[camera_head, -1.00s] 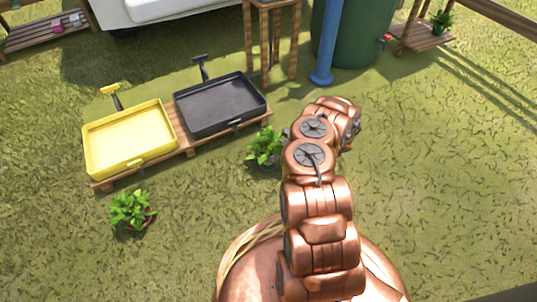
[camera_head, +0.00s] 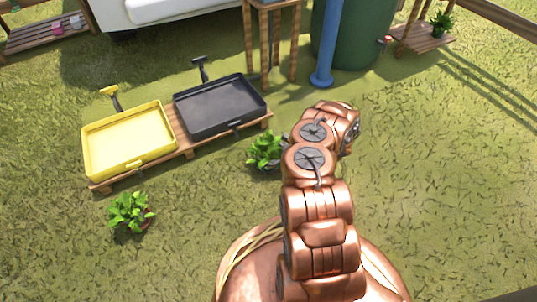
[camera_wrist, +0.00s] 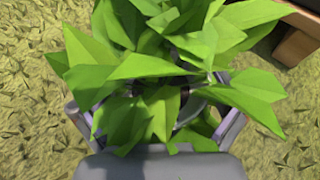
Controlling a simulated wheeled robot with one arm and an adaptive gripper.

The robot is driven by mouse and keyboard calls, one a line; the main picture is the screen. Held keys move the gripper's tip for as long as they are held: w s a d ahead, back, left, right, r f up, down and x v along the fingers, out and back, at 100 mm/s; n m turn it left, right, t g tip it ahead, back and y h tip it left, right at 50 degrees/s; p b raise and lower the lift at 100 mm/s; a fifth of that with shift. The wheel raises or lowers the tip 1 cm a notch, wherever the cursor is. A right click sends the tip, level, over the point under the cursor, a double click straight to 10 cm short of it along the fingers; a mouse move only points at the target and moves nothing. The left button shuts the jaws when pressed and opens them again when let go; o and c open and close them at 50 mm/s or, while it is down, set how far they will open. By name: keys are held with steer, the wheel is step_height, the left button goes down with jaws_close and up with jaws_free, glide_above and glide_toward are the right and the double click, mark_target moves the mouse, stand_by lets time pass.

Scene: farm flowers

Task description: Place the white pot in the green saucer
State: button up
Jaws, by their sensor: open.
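In the wrist view a leafy green plant (camera_wrist: 165,75) fills the middle, between the two grey fingers of my gripper (camera_wrist: 160,112). The fingers are apart, one on each side of the leaves, and the leaves partly cover them. The plant's pot is hidden under the leaves, so I cannot tell its colour. The same plant shows in the head view (camera_head: 265,149), on the ground left of my arm, where my gripper is hidden. A small whitish pot (camera_head: 76,22) stands on the shelf at the top left. I cannot make out a green saucer.
A yellow tray (camera_head: 88,150) and a black tray (camera_head: 222,128) rest on a wooden pallet (camera_head: 190,152). Another potted plant (camera_head: 130,211) stands on the grass at left. A wooden stand (camera_head: 250,50), a blue post (camera_head: 328,45) and a green barrel (camera_head: 365,40) are behind. Grass at right is clear.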

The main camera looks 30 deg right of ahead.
steer(key=shift+r, duration=0.25)
steer(key=p+v, duration=0.5)
steer(key=v, duration=0.6)
steer(key=w+a+r+n+g+y, duration=0.2)
steer(key=w+a+r+n, duration=0.15)
steer(key=a+r, duration=0.4)
steer(key=w+a+r+n+g+y, duration=0.2)
steer(key=w+a+r+n, duration=0.15)
steer(key=a+r, duration=0.4)
steer(key=s+a+r+n+g, duration=0.3)
steer(key=a+r+n+g, duration=0.4)
steer(key=a+r, duration=0.85)
steer(key=s+a+r+n+g+h, duration=0.2)
steer(key=s+a+r+n+h, duration=0.15)
steer(key=s, duration=0.45)
steer(key=s+a+r+n+g+h, duration=0.1)
steer(key=s+a+r+n+h, duration=0.1)
steer(key=s+a+r+n, duration=0.4)
steer(key=s+d+n+h, duration=0.2)
steer(key=s+d+h, duration=0.1)
steer(key=s, duration=0.6)
steer(key=s+d+n+h, duration=0.2)
steer(key=s+d+h, duration=0.2)
steer(key=s, duration=0.5)
steer(key=shift+s+d+r+t, duration=0.15)
steer(key=shift+d+r+t, duration=0.3)
steer(key=shift+d, duration=0.65)
